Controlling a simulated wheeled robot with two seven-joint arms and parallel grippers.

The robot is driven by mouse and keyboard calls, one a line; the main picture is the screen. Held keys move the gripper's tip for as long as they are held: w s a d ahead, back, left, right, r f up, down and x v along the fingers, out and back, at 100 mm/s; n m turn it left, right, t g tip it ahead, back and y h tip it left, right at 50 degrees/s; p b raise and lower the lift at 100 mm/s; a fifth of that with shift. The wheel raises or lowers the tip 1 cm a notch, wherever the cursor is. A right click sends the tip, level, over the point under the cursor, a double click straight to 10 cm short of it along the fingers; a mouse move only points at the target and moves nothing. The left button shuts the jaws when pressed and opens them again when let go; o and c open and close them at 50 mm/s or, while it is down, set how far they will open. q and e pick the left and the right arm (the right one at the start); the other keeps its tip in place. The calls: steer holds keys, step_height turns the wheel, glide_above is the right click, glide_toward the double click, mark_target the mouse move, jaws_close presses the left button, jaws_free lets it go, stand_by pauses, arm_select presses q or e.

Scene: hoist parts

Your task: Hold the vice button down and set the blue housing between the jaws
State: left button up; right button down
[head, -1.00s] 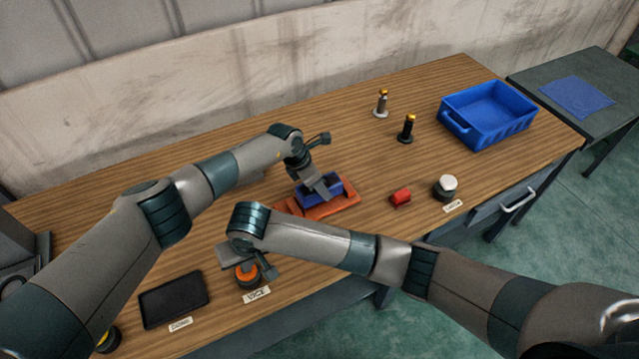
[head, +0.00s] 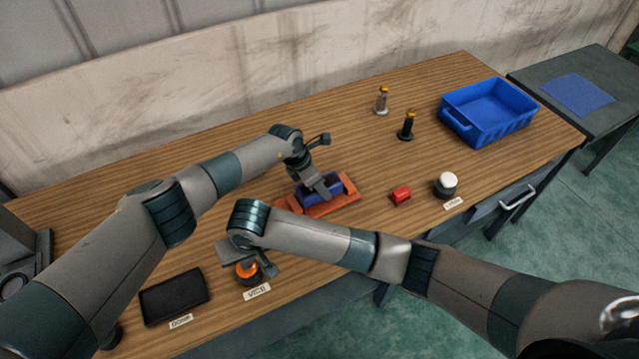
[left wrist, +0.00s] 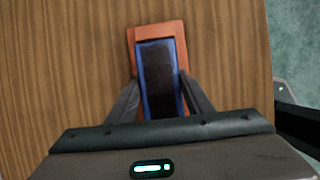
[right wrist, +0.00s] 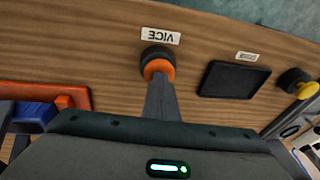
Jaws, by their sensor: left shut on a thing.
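The blue housing (head: 312,196) is an open-topped box with a dark inside. It sits low at the orange-red vice (head: 327,211), with orange jaw parts at its ends. My left gripper (left wrist: 160,82) is shut on the housing, one finger along each long side. I cannot tell if the housing rests on the vice bed. The orange vice button (right wrist: 157,66) on its black base stands behind the "VICE" label (head: 257,291) and looks bright in the head view. My right gripper (right wrist: 159,82) is shut and empty, its fingertips on the button top; they partly hide it.
A red block (head: 401,195) and a white button (head: 447,181) lie right of the vice. Two small posts (head: 381,101) (head: 407,126) and a blue crate (head: 490,118) stand farther back. A black pad (head: 174,297) is at the front left. My right forearm crosses in front of the vice.

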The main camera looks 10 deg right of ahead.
arm_select(q)
steer(key=shift+f, duration=1.1)
arm_select(e)
steer(key=shift+f, duration=0.1)
stand_by(0.5)
arm_select(q)
steer(key=o, duration=1.5)
steer(key=shift+r, duration=0.1)
arm_select(e)
steer(key=shift+s, duration=0.1)
arm_select(q)
step_height(320, 180, up, 12)
steer(key=shift+f, duration=0.1)
arm_select(e)
steer(key=w+a+v, duration=0.1)
steer(key=v, duration=0.6)
steer(key=shift+a, duration=0.15)
stand_by(0.4)
steer(key=shift+w+r, duration=0.1)
steer(key=shift+r, duration=0.25)
